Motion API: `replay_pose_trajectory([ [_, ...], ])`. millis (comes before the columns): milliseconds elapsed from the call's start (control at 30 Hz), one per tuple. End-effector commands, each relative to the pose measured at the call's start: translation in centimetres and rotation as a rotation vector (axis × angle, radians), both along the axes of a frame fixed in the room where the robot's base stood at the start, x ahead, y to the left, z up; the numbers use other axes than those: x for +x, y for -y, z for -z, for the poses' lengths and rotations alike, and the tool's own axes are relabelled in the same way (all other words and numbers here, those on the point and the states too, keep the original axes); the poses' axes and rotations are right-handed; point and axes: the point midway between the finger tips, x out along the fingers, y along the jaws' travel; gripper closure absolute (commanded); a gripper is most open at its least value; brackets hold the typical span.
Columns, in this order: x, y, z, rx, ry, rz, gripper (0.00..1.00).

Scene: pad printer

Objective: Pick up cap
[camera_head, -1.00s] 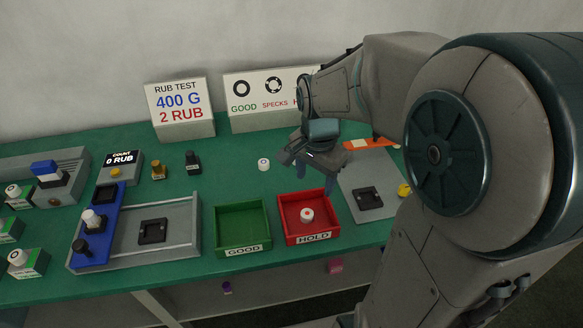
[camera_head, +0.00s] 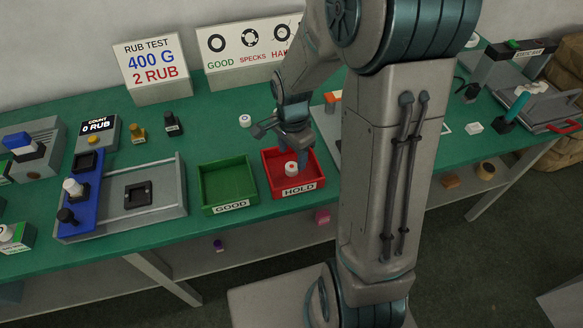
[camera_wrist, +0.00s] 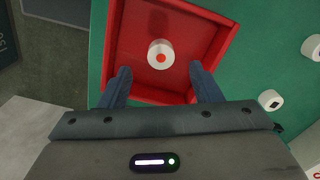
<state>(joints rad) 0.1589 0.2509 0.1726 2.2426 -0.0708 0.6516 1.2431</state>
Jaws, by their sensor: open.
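A white cap with a red dot on top (camera_head: 291,168) stands in the red HOLD tray (camera_head: 322,182). In the wrist view the cap (camera_wrist: 161,55) is near the upper middle, on the red tray floor (camera_wrist: 200,40). My gripper (camera_head: 293,146) is above the back part of that tray. In the wrist view my gripper (camera_wrist: 160,69) is open and empty, its two blue fingers apart on either side below the cap. Its height above the cap is hard to tell. A second white cap with a dark mark (camera_head: 245,120) stands on the green table behind the trays, also in the wrist view (camera_wrist: 270,100).
The empty green GOOD tray (camera_head: 203,190) stands left of the red tray. Farther left is a grey fixture with a blue slide (camera_head: 88,208). Signs (camera_head: 152,72) stand at the back. The red tray's walls surround the cap. My arm hides part of the table's right side.

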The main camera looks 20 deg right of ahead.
Motion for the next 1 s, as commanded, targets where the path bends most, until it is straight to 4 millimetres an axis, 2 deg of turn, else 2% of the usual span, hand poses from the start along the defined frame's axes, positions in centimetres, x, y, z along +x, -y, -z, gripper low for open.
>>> replay_pose_trajectory([
  [200, 0.0, -0.2, 3.0, 0.001, -0.006, 0.0, 0.42],
  [300, 0.0, -0.2, 4.0, 0.0, -0.004, -0.001, 0.42],
  [600, 0.1, -0.1, 4.4, 0.001, -0.001, 0.0, 0.42],
  [633, 0.1, -0.1, 4.4, 0.001, -0.001, 0.0, 0.48],
  [700, 0.1, -0.1, 4.4, 0.001, -0.001, 0.0, 0.67],
  [800, 0.1, -0.1, 4.3, 0.001, -0.001, 0.0, 0.9],
  [1000, 0.1, -0.1, 4.3, 0.001, -0.001, 0.0, 0.9],
])
